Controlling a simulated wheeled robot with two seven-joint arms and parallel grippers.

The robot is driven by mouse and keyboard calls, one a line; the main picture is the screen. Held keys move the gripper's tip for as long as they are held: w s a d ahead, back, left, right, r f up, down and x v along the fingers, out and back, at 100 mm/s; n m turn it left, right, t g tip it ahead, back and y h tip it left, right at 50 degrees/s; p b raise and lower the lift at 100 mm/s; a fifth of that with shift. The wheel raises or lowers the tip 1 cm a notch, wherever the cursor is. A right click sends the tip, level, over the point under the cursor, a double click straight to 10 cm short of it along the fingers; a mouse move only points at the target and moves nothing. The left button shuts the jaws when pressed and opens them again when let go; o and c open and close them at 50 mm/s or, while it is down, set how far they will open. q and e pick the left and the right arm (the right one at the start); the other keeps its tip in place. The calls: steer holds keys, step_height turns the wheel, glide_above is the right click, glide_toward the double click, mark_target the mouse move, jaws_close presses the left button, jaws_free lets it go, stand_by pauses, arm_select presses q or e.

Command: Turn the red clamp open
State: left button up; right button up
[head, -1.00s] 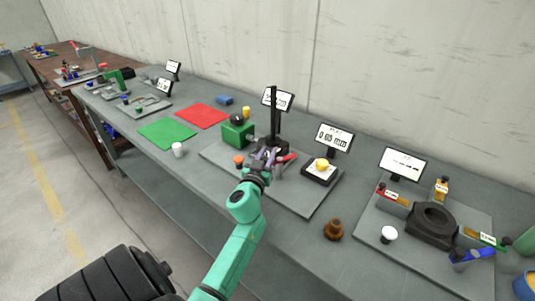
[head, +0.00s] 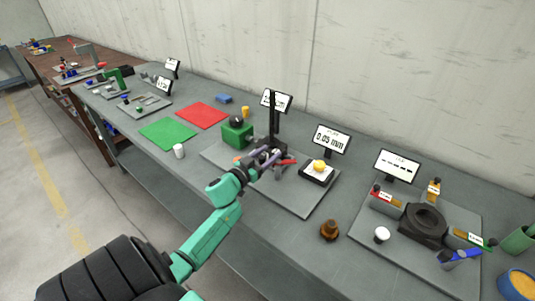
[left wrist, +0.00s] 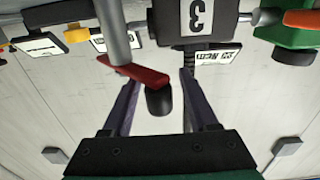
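The red clamp lever (head: 287,162) sticks out to the right at the foot of the black upright post (head: 272,117) on a grey plate. My left gripper (head: 264,158) is at the foot of that post, close to the lever. In the left wrist view the red lever (left wrist: 143,75) lies across the space near the fingertips, its left end overlapping the left finger. The left gripper's fingers (left wrist: 157,85) are apart, with a gap between the lever and the right finger. Whether a finger touches the lever cannot be told. My right gripper is not in view.
A green block (head: 237,134) stands behind my gripper. A scale-like pad with a yellow piece (head: 319,167) and a display (head: 331,139) are to the right. A brown knob-like weight (head: 330,230) stands in front. Green (head: 167,133) and red (head: 202,115) mats lie left.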

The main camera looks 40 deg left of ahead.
arm_select(q)
steer(key=shift+s, duration=0.4)
steer(key=s+b, duration=0.1)
steer(key=s, duration=1.2)
steer(key=shift+s+b, duration=0.35)
